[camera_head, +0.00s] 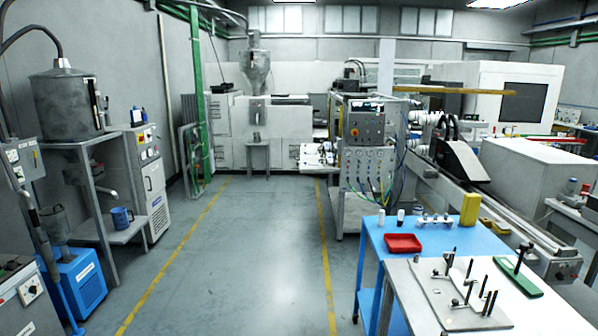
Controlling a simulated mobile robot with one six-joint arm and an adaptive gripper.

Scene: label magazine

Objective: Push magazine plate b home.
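My gripper is not in view. I cannot pick out magazine plate b for certain, as no lettering on any plate can be read from here. A grey metal plate (437,302) with several upright dark pins and small knobs lies on the white-topped table (400,290) at the lower right. A white upright piece stands among the pins. Whether this is the label magazine, I cannot tell.
A blue table (375,240) behind holds a red tray (403,243), a yellow block (470,209) and small bottles. A green stand (518,280) is right of the pinned plate. A control cabinet (368,160) stands mid-room. The floor between the yellow lines (250,250) is clear.

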